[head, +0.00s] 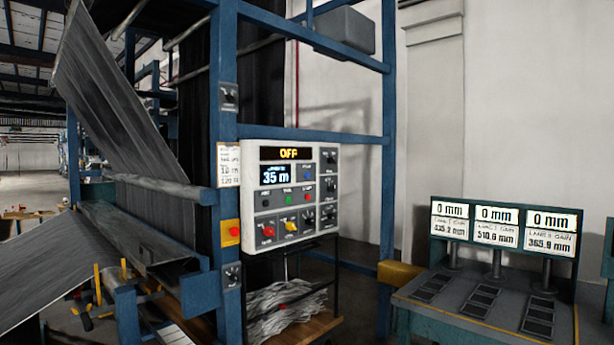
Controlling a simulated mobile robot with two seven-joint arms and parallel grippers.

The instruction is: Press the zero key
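A grey control panel (249,180) is mounted on the blue machine frame near the middle of the head view. Its top display (288,153) reads OFF, and a smaller display (275,175) reads 35 m. A blue button (307,176) sits right of the smaller display. Below are a small green button (288,198) and a small red button (308,197). Lower down are a larger red control (268,231) and a yellow one (291,226). The key labels are too small to read, so I cannot tell which is the zero key. Neither gripper is in view.
A blue-framed machine with dark fabric (110,90) fills the left. A red button on a yellow box (230,232) is on the post. White strands (285,308) lie below the panel. At right, a station (460,310) has three displays reading 0 mm.

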